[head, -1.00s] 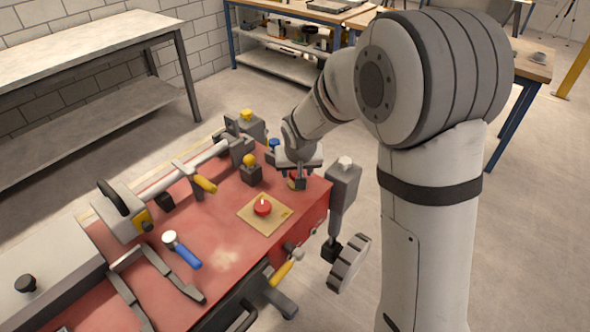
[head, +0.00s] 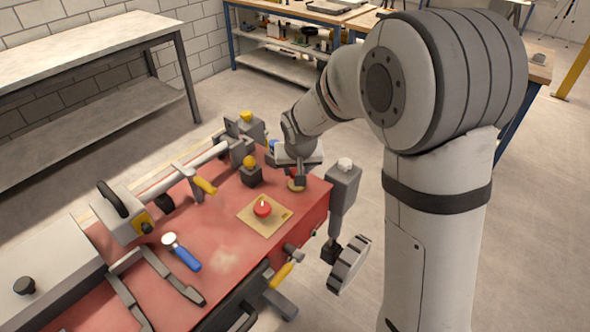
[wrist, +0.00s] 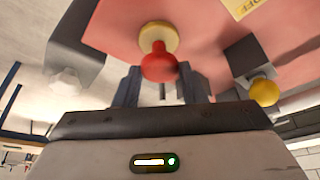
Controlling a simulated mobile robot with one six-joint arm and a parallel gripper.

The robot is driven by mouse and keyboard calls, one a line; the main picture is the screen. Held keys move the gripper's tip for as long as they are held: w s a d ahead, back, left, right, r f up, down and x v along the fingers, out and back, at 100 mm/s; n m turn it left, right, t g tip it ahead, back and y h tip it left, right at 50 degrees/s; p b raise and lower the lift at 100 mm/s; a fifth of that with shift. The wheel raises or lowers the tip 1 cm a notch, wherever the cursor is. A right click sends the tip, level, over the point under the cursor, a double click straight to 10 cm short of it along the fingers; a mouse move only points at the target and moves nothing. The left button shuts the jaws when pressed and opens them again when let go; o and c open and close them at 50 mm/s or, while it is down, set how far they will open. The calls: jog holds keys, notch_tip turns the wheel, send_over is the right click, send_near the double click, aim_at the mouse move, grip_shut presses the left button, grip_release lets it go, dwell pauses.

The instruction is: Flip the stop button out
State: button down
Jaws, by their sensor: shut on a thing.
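The stop button is a red mushroom knob (wrist: 158,64) on a round yellow base (wrist: 158,36), on the red top of the bed. In the head view, its yellow base (head: 296,186) shows at the bed's right corner, with the knob mostly hidden by my gripper (head: 299,178). In the wrist view, my gripper's two fingers (wrist: 160,86) stand on either side of the knob and are shut on it. The exact contact at the fingertips is hard to see.
A red switch (head: 262,208) sits on a square yellow plate nearby. A yellow ball knob on a dark block (head: 251,175) stands left of my gripper. A grey post with a white knob (head: 343,180) rises at the bed's right edge. A blue-handled tool (head: 186,257) lies farther left.

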jog(key=c, duration=0.9)
grip_release()
jog(key=shift+r, duration=0.15)
jog(key=shift+r, duration=0.1)
jog(key=v, duration=0.7)
jog(key=shift+s+r, duration=0.2)
jog(key=shift+r, duration=0.1)
jog(key=s+d+r+g, duration=0.1)
jog(key=s+d, duration=0.6)
jog(key=s, duration=0.4)
jog(key=s+d+r+m, duration=0.1)
jog(key=s+d, duration=0.7)
jog(key=s, duration=0.3)
jog(key=shift+s+d+g+h, duration=0.15)
jog(key=shift+s+g+h, duration=0.15)
jog(key=shift+s+g, duration=0.1)
jog(key=shift+c, duration=0.5)
